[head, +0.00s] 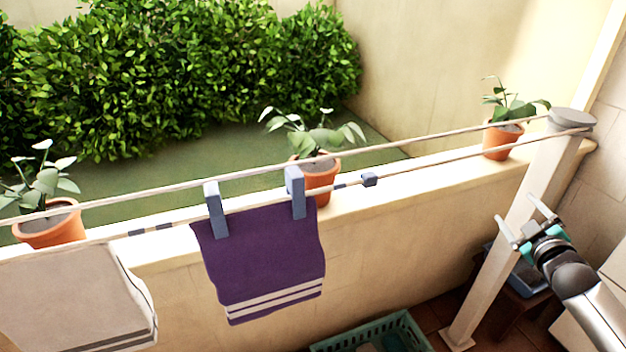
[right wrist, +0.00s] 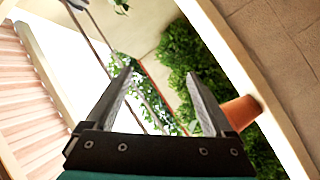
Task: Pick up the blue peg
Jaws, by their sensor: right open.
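Two blue-grey pegs clip the purple towel to the front line in the head view: a left peg (head: 215,210) and a right peg (head: 295,192). The purple towel (head: 262,255) hangs below them with white stripes near its hem. A small blue block (head: 369,180) sits on the same line to their right; I cannot tell whether it is a peg. My right gripper (head: 517,208) is open and empty at the right, by the cream post, well apart from the pegs. In the right wrist view its fingers (right wrist: 160,75) are spread with no peg between them. My left gripper is not in view.
Two lines run to the post (head: 520,220). A pale towel (head: 75,300) hangs at left. Potted plants (head: 318,178) stand on the wall ledge behind the lines. A green basket (head: 375,335) is on the floor below. The space right of the purple towel is clear.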

